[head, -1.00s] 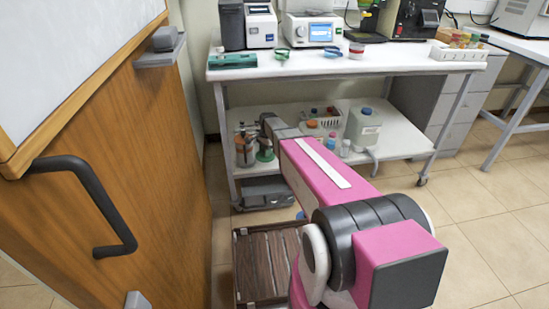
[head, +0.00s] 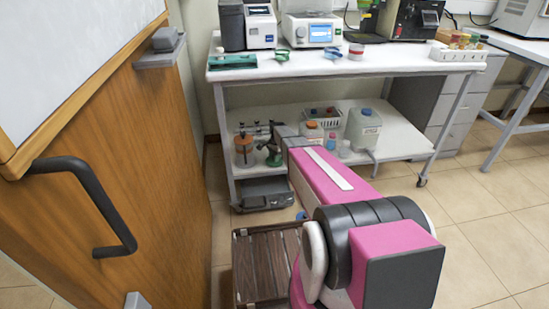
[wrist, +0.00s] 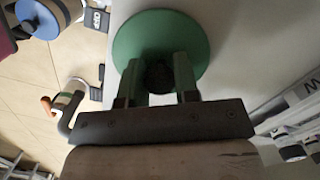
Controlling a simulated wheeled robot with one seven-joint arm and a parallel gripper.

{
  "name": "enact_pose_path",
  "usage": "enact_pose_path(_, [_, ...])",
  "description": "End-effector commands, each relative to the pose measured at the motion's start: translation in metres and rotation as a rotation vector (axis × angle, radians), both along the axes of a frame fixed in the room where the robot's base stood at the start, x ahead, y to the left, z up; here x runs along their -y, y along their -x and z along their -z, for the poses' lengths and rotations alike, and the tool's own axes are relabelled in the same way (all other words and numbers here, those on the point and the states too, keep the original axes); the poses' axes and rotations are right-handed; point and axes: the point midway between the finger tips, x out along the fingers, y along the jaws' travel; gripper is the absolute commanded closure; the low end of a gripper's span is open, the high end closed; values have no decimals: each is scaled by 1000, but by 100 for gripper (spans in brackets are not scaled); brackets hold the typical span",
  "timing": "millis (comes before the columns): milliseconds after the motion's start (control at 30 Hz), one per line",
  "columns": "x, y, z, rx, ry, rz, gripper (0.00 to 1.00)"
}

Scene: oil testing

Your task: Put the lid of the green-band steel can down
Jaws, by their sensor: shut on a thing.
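The lid (wrist: 148,30) is a round green disc in the wrist view, with a dark knob at its middle. My gripper (wrist: 159,76) is shut on this knob, one green finger on each side. In the head view, my gripper (head: 272,140) is over the left part of the lower shelf, with a small green shape, apparently the lid (head: 273,159), just below it. A can with a brownish-orange body (head: 243,151) stands to its left.
The white lower shelf (head: 392,151) also holds a white basket (head: 322,119), an orange-capped bottle (head: 312,133) and a pale canister (head: 363,128) to the right. The upper tabletop (head: 390,68) is close above. A wooden door (head: 130,190) stands at left.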

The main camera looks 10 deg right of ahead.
Motion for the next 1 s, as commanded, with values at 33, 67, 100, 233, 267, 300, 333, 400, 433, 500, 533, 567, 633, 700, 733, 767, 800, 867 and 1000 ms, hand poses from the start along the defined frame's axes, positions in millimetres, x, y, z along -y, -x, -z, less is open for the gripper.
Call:
enact_pose_path(33, [0,0,-1,0,0,0,94])
enact_pose_path(67, [0,0,-1,0,0,0,94])
enact_pose_path(100, [0,0,-1,0,0,0,94])
enact_pose_path(233, [0,0,1,0,0,0,94])
enact_pose_path(267, [0,0,2,0,0,0,94])
enact_pose_path(300, [0,0,2,0,0,0,68])
enact_pose_path(333, [0,0,2,0,0,0,58])
enact_pose_path(400, [0,0,2,0,0,0,45])
enact_pose_path(433, [0,0,2,0,0,0,45])
enact_pose_path(500, [0,0,2,0,0,0,45])
enact_pose_path(533, [0,0,2,0,0,0,45])
enact_pose_path(567, [0,0,2,0,0,0,45])
enact_pose_path(633, [0,0,2,0,0,0,45])
enact_pose_path(700, [0,0,0,0,0,0,45])
enact_pose_path(733, [0,0,-2,1,-1,0,45])
enact_pose_path(767, [0,0,-4,1,0,0,45])
enact_pose_path(800, [1,0,-8,1,0,0,45])
enact_pose_path(867, [1,0,-17,1,0,0,45])
enact_pose_path(1000, [4,-2,-43,3,1,0,45])
